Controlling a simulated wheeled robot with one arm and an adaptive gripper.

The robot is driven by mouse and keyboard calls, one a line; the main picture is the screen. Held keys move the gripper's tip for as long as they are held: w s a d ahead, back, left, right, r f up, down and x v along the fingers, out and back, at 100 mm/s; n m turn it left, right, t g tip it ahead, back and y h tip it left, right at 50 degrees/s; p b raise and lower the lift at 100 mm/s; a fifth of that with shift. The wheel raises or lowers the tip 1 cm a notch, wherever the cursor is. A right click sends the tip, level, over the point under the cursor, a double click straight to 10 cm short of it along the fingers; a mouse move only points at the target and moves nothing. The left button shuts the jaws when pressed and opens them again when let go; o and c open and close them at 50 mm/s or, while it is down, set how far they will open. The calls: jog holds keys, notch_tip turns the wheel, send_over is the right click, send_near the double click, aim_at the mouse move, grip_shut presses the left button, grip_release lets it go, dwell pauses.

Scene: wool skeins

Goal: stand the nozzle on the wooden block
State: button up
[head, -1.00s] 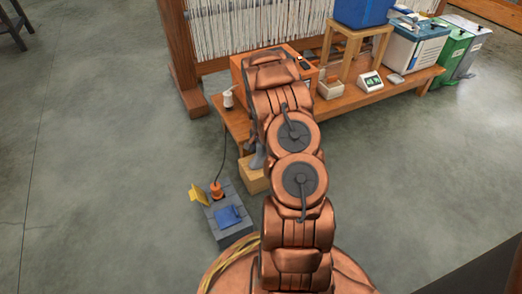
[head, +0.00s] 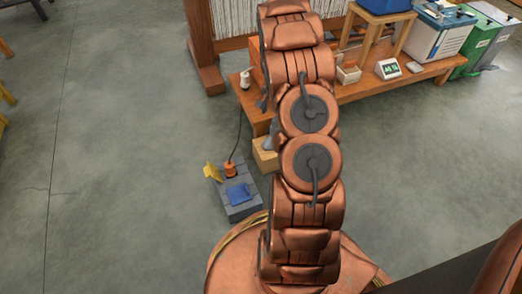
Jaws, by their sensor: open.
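A light wooden block (head: 264,160) stands on the floor just left of my arm, which covers its right part. A grey tapered piece (head: 268,144), which looks like the nozzle, shows at the block's top edge. My arm hides part of it, so I cannot tell whether it rests on the block or stands behind it. My gripper cannot be made out; my own arm links cover the area where it may be.
A grey floor box (head: 240,207) with a yellow flap, a blue flap and an orange plug (head: 230,170) lies left of the block. Its cable runs up to the low wooden bench (head: 335,100), which bears several items.

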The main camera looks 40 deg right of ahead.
jog(key=s+a+r+n+g, duration=0.1)
jog(key=s+a+r+n, duration=0.25)
jog(key=a+r, duration=0.6)
jog(key=s+a+r+n, duration=0.3)
jog(key=s+a+r, duration=0.3)
jog(key=a, duration=0.6)
jog(key=s+a+r+n+g, duration=0.1)
jog(key=s+a+r+n, duration=0.2)
jog(key=s+a, duration=0.4)
jog(key=s+a+r+n+g, duration=0.1)
jog(key=s+a+r+n, duration=0.3)
jog(key=s, duration=0.9)
jog(key=shift+s+a+r+n, duration=0.2)
jog(key=shift+s+a+n, duration=0.2)
jog(key=shift+a, duration=1.35)
